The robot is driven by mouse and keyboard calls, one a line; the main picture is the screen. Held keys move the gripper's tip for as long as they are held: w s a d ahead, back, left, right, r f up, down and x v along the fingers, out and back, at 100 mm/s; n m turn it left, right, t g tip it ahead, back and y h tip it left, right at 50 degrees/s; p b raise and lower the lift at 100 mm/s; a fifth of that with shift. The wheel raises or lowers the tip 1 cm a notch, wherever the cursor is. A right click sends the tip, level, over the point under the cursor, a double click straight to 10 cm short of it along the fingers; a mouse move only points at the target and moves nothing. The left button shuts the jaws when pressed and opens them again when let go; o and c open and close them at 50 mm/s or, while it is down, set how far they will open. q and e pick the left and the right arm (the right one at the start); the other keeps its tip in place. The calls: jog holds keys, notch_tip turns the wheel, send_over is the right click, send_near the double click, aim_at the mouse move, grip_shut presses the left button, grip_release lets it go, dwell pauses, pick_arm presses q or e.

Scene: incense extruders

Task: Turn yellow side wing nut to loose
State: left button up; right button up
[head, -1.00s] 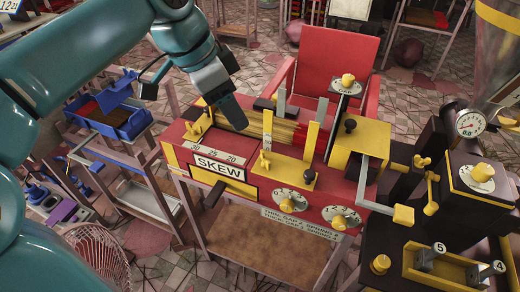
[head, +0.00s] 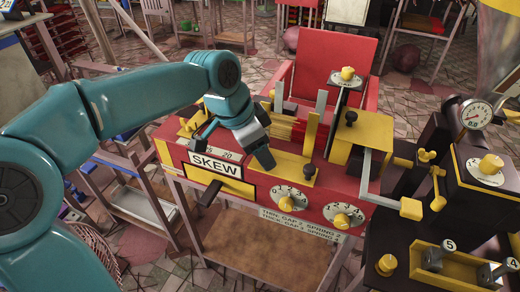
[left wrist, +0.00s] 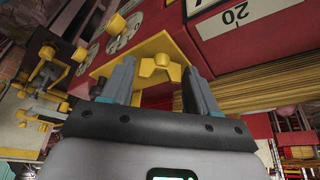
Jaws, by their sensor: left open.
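The yellow wing nut (left wrist: 160,68) shows in the left wrist view, on a yellow bracket (left wrist: 135,57) fixed to the red machine. My left gripper (left wrist: 158,72) is open. Its two fingers stand on either side of the nut, which shows in the gap between the tips. I cannot tell whether either finger touches it. In the head view my left gripper (head: 236,150) is over the front of the red machine (head: 291,194), beside the SKEW plate (head: 215,165), and hides the wing nut. My right gripper is not in view.
Two numbered dials (head: 343,215) are on the front face. A yellow-ended lever (head: 411,208) and a black machine with a gauge (head: 476,115) stand further right.

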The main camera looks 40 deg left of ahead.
pick_arm(q)
jog(key=c, duration=0.8)
jog(key=shift+n+y, duration=0.6)
jog(key=shift+n, duration=1)
jog(key=o, duration=0.8)
jog(key=shift+r+p, duration=0.15)
jog(key=shift+p, duration=0.15)
jog(key=s+p+v, duration=0.1)
jog(key=p+v, duration=0.3)
jog(key=v, duration=1.2)
